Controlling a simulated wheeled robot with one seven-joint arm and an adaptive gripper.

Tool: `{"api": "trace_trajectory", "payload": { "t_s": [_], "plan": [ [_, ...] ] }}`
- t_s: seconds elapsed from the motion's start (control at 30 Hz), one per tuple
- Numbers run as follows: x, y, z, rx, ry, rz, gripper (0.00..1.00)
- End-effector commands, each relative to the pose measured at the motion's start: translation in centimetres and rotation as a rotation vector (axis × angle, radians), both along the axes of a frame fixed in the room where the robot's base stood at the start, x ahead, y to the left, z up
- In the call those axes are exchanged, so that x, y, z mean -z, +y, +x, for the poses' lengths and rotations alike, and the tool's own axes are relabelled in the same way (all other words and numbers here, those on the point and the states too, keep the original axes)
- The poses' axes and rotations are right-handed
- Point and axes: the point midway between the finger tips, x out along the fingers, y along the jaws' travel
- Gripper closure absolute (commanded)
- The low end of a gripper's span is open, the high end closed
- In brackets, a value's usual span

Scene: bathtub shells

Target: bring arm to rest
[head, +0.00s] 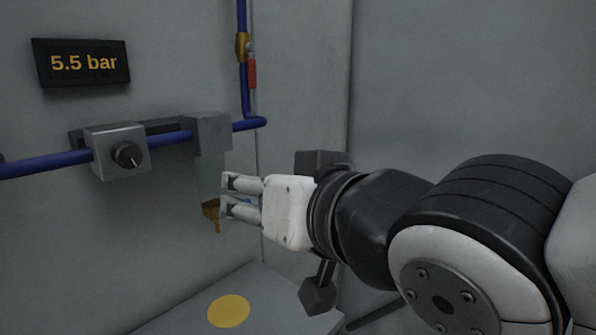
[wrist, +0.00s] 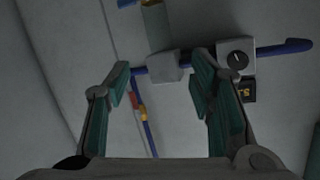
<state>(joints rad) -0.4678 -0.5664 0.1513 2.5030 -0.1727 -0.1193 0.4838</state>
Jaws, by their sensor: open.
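My gripper (head: 229,195) points left in the head view, its white body level and its fingertips beside a translucent bowl (head: 209,180) with a brass-coloured bottom under a grey block (head: 209,132). In the head view the fingertips overlap the bowl's right edge; I cannot tell the gap in depth. In the wrist view my gripper (wrist: 162,68) has its two fingers wide apart with nothing held between them. The grey block (wrist: 163,66) shows beyond the fingertips there.
A blue pipe (head: 45,165) runs along the wall through a regulator box with a black knob (head: 127,155). A riser carries a brass valve with a red lever (head: 252,72). A display (head: 81,63) reads 5.5 bar. A yellow disc (head: 229,311) lies on the grey ledge below.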

Motion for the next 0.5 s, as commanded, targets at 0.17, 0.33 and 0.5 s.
{"api": "trace_trajectory", "payload": {
  "t_s": [0.17,0.33,0.5],
  "plan": [
    [2.1,-11.0,-1.1,0.242,0.229,-0.228,0.51],
    [4.4,-19.0,-6.7,0.370,0.508,-0.379,0.51],
    [5.4,-22.9,-13.0,0.401,0.738,-0.442,0.51]
  ]
}}
